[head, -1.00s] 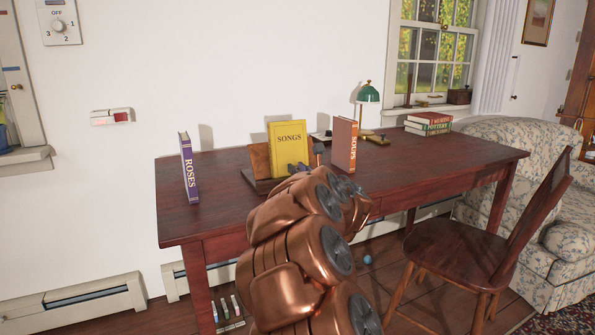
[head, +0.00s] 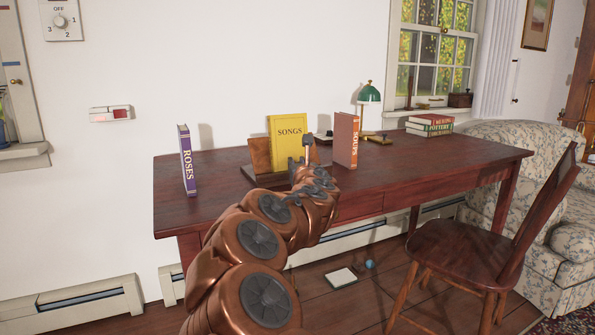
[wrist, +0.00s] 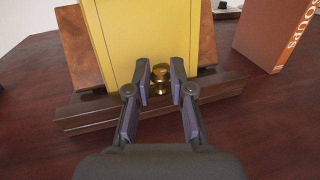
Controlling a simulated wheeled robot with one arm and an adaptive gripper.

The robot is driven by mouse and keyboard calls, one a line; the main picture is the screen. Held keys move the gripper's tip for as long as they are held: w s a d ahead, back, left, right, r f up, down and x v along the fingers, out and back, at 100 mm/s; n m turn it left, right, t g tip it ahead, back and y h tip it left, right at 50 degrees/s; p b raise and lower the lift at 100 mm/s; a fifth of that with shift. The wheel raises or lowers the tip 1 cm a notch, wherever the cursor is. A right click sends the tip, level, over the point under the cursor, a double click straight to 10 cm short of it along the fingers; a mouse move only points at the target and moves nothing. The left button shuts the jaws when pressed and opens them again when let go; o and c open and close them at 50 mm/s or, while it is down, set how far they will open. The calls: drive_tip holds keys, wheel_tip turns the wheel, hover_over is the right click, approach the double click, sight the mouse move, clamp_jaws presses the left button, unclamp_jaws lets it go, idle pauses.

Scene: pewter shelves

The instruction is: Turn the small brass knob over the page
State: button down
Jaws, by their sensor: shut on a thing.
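The small brass knob (wrist: 160,80) shows in the wrist view, low in front of the yellow SONGS book (head: 288,139), at the front ledge of a wooden bookstand (head: 260,155). My gripper (wrist: 160,83) is shut on the knob, with one dark finger at each side of it. In the head view my gripper (head: 302,165) is at the stand's front. There I cannot make out the knob, as my gripper and arm cover that part. The yellow book stands upright, leaning back on the stand, and also shows in the wrist view (wrist: 125,35).
The brown SOUPS book (head: 345,140) stands close to the right of the stand. The purple ROSES book (head: 187,160) stands at the left. A green lamp (head: 369,95) and stacked books (head: 429,125) are farther right. A wooden chair (head: 480,230) stands before the desk (head: 440,162).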

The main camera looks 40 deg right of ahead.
drive_tip(key=shift+f, duration=0.1)
drive_tip(key=c, duration=1)
unclamp_jaws()
drive_tip(key=shift+c, duration=0.2)
drive_tip(key=shift+v, duration=5.95)
drive_tip(key=shift+a, duration=0.1)
